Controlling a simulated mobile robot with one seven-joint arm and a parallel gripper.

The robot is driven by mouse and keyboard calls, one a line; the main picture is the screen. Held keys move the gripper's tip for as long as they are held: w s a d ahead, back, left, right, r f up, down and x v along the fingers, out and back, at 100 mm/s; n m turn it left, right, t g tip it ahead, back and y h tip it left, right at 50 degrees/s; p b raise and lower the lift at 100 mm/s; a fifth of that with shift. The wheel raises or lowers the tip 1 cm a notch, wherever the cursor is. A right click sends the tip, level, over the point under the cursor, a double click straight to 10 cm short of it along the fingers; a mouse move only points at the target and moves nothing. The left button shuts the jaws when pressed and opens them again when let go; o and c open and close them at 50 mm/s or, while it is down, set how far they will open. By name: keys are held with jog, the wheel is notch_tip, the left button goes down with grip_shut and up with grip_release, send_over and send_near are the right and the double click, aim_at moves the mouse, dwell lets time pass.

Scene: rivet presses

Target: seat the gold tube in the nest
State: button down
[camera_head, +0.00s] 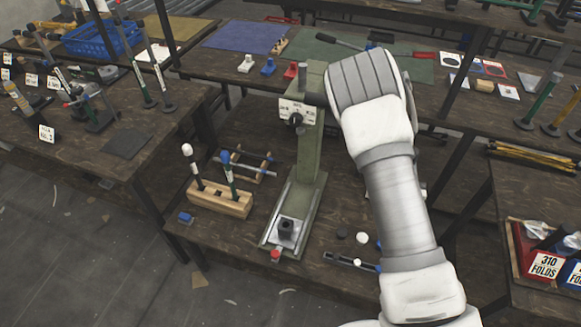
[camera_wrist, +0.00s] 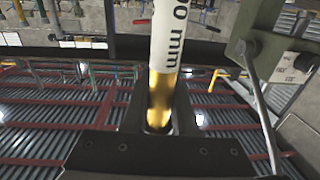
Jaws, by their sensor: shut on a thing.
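In the wrist view my gripper (camera_wrist: 158,105) is shut on the gold tube (camera_wrist: 161,84). The tube has a gold lower part and a white label ending in "0 mm" above; its top runs out of the picture. In the head view the tube and my jaws are hidden behind my arm. The green press (camera_head: 309,150) stands on the middle table. A dark round nest (camera_head: 286,228) sits on a pale plate at the front of its base, and I see no tube in it. Part of the press (camera_wrist: 268,45) shows at the right of the wrist view.
A wooden block (camera_head: 220,197) with two upright tools stands left of the press. A small wood-ended frame (camera_head: 248,165) lies behind it. A dark strip (camera_head: 350,262) with small round parts lies right of the nest.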

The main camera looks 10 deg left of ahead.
notch_tip(320, 180, down, 22)
jog(key=w+b, duration=0.1)
jog(key=b, duration=2)
jog(key=a+r+n+g+y, duration=0.1)
jog(key=a+r+y, duration=0.3)
jog(key=a, duration=1.2)
jog(key=w+a+r+n+y, duration=0.1)
jog(key=a+r+n+y, duration=0.2)
jog(key=a+r, duration=0.4)
jog(key=a+n, duration=0.1)
jog(key=a, duration=0.8)
jog(key=shift+w+a+r+g+y+p, duration=0.2)
jog(key=shift+w+r+g+y+p, duration=0.1)
jog(key=shift+g+y+p, duration=0.1)
jog(key=shift+d+f+b, duration=0.1)
jog(key=shift+f+b, duration=0.05)
jog(key=shift+b, duration=0.25)
notch_tip(320, 180, down, 6)
jog(key=b, duration=0.5)
jog(key=shift+r, duration=0.2)
